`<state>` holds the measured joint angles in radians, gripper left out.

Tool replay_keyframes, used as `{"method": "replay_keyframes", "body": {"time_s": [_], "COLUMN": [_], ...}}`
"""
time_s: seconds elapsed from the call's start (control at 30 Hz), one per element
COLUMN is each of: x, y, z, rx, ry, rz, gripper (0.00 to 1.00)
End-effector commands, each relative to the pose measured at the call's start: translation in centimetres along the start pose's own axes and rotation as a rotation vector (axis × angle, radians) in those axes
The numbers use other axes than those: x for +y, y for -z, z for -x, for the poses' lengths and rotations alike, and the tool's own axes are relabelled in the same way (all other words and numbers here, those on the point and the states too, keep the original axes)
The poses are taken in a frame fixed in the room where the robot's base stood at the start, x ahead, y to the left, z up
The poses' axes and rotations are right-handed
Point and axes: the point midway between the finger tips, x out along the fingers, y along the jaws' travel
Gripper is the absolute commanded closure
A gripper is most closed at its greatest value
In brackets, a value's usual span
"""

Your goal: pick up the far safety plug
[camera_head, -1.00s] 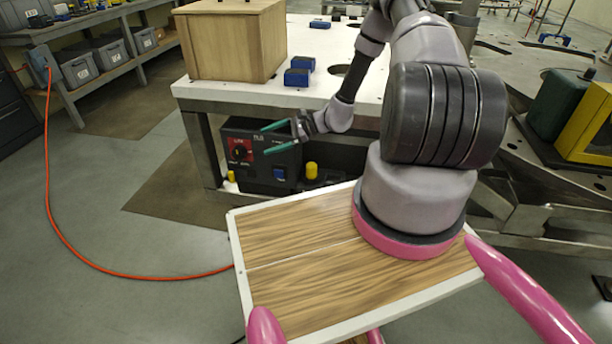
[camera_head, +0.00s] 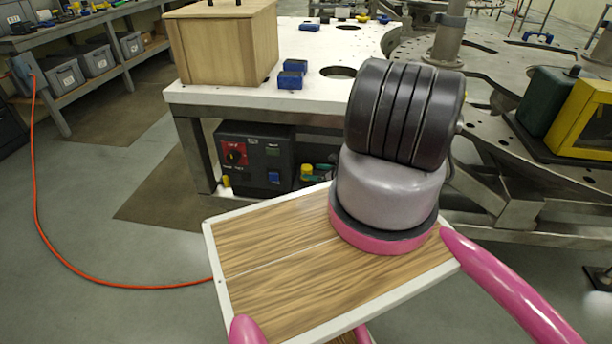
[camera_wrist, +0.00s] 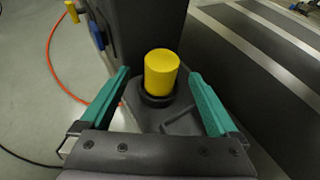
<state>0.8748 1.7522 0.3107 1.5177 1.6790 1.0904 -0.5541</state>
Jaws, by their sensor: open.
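A yellow cylindrical safety plug (camera_wrist: 161,72) stands upright in a dark round socket in the wrist view. My open gripper (camera_wrist: 160,76) has one green finger on each side of it, with visible gaps to the plug. In the head view, this plug (camera_head: 306,170) is just right of the black control box, with a green finger (camera_head: 324,167) close beside it; the rest of my gripper is largely hidden there. A second yellow plug (camera_head: 226,181) is at the left front of the box; a yellow piece also shows at the wrist view's top left (camera_wrist: 72,12).
The black control box (camera_head: 255,150), with a red dial and blue switch, sits below the white table (camera_head: 330,95). The table's edge overhangs this area. An orange hose (camera_head: 60,245) lies on the open floor at left.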

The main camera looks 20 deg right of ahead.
Motion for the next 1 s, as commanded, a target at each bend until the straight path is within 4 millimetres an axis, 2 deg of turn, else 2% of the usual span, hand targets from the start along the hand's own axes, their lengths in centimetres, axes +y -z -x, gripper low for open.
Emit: {"method": "replay_keyframes", "body": {"time_s": [0.4, 0.67, 0.7, 0.77, 0.8, 0.93, 1.0], "x": [-0.2, -0.3, -0.3, -0.3, -0.3, -0.3, -0.3], "y": [0.1, 0.0, 0.0, 0.0, 0.0, 0.0, 0.0], "z": [-5.0, -5.4, -5.4, -5.4, -5.4, -5.4, -5.4], "rx": [-0.001, 0.000, 0.000, 0.000, 0.000, 0.000, -0.001], "ry": [-0.001, -0.001, -0.001, -0.001, -0.001, -0.001, -0.001], "rz": [0.003, 0.001, 0.002, 0.002, 0.002, 0.002, 0.002], "gripper": [0.04, 0.04, 0.12, 0.35, 0.50, 1.00, 1.00]}}
